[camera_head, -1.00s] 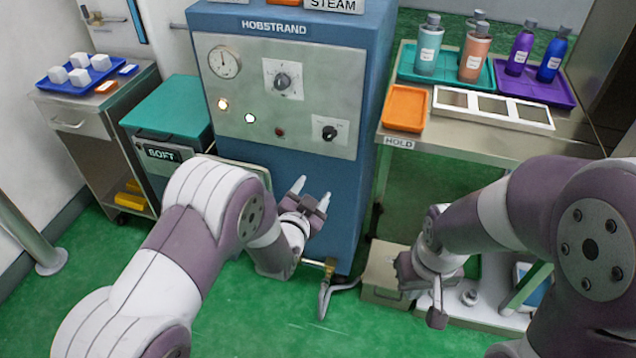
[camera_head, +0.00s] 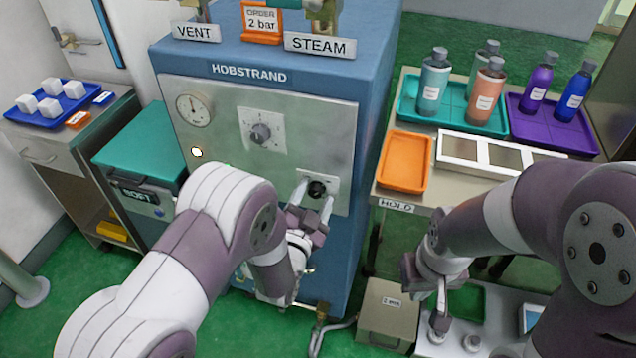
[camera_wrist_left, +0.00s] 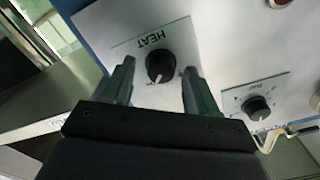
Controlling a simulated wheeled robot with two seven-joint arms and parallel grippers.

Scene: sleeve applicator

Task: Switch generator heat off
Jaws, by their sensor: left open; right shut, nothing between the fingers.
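The blue generator (camera_head: 262,77), marked HOBSTRAND, stands in the middle of the head view. Its heat knob (camera_head: 317,189) is the lower right black knob on the grey panel. In the left wrist view the heat knob (camera_wrist_left: 160,66) sits on a white plate with HEAT upside down, and a pale mark shows at its lower edge. My left gripper (camera_head: 312,203) is open at the panel, one finger on either side of this knob; contact cannot be told. My right gripper (camera_head: 438,312) is shut and empty, low on the right, away from the generator.
A second knob (camera_head: 261,133) and a gauge (camera_head: 194,110) are higher on the panel. A lamp (camera_head: 197,152) glows. To the right, a table holds bottles, an orange tray (camera_head: 404,162) and a white frame. A teal-lidded bin (camera_head: 148,142) stands on the left.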

